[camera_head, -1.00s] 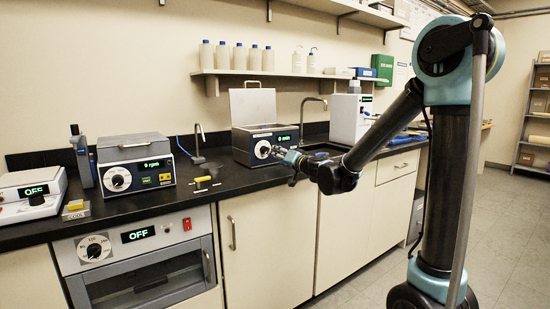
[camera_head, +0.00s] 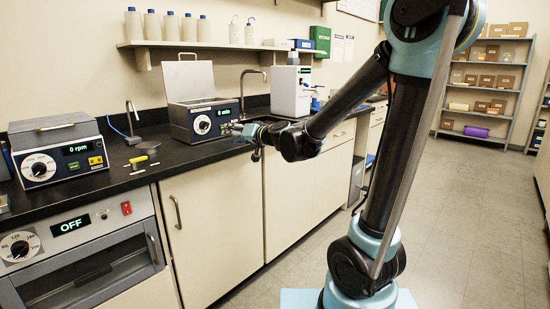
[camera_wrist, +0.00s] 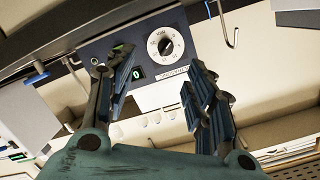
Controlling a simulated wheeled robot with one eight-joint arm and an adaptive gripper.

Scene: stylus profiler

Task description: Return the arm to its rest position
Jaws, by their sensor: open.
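My arm reaches forward over the front edge of the black bench (camera_head: 70,198). In the head view the small fingertips partly overlap the instrument's front.
A centrifuge-like box (camera_head: 58,150) reading 0 rpm stands at the left. An oven (camera_head: 85,255) reading OFF is below the bench. A white instrument (camera_head: 291,92) stands right of the bath. A shelf (camera_head: 215,45) with bottles hangs above. The floor at right (camera_head: 440,200) is clear.

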